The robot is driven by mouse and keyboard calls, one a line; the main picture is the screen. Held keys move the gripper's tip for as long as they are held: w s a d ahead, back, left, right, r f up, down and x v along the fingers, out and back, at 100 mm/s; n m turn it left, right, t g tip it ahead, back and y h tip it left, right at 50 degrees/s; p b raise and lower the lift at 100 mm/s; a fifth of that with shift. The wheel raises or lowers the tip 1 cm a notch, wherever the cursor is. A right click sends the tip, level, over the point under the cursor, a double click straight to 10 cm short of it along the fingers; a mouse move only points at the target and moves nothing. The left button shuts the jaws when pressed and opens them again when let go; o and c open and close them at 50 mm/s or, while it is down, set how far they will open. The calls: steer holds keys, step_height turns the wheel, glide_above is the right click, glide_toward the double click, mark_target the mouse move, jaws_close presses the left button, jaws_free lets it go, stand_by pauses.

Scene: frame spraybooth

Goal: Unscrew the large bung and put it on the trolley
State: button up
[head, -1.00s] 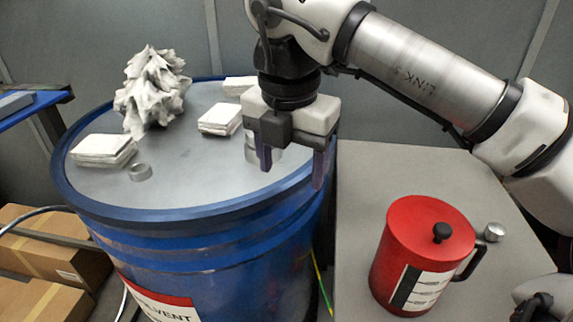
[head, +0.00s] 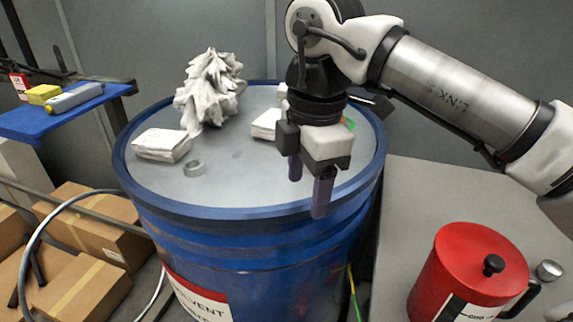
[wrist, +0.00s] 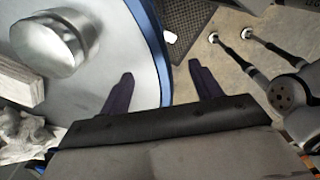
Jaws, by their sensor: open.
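The large bung (wrist: 55,40) is a round silver cap standing on the blue drum's grey lid (head: 225,185), in the upper left of the wrist view. In the head view it appears hidden behind my gripper (head: 307,180). My gripper is open and empty, with purple fingers pointing down over the drum's near right rim. In the wrist view its fingers (wrist: 162,92) straddle the blue rim, and the bung lies outside them, apart. A blue-topped stand (head: 50,122) is at left and a grey bench (head: 420,200) at right; I cannot tell which is the trolley.
White folded cloth stacks (head: 162,145), a crumpled white heap (head: 210,90) and a small metal ring (head: 194,169) lie on the lid. A red can (head: 470,275) and a small silver knob-like piece (head: 549,270) are at right. Cardboard boxes (head: 95,225) crowd the floor at left.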

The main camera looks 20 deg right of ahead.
steer(key=w+a+m, duration=0.1)
steer(key=a+r+m+h+p, duration=0.1)
steer(key=a, duration=0.1)
steer(key=w+a+m+h, duration=0.1)
steer(key=a, duration=0.1)
steer(key=shift+w+a+r+m+g, duration=0.2)
steer(key=shift+w+r+m+g, duration=0.1)
steer(key=shift+g, duration=0.1)
steer(key=shift+w+a+r+m+p, duration=0.1)
steer(key=shift+w+a+m+p, duration=0.3)
steer(key=shift+w+m, duration=0.2)
steer(key=shift+w+a+m+p, duration=0.3)
steer(key=shift+w+m+p, duration=0.15)
steer(key=shift+w+m, duration=0.15)
steer(key=shift+w+a+m, duration=0.35)
steer(key=shift+w+m, duration=0.5)
steer(key=shift+m, duration=0.25)
jaws_close()
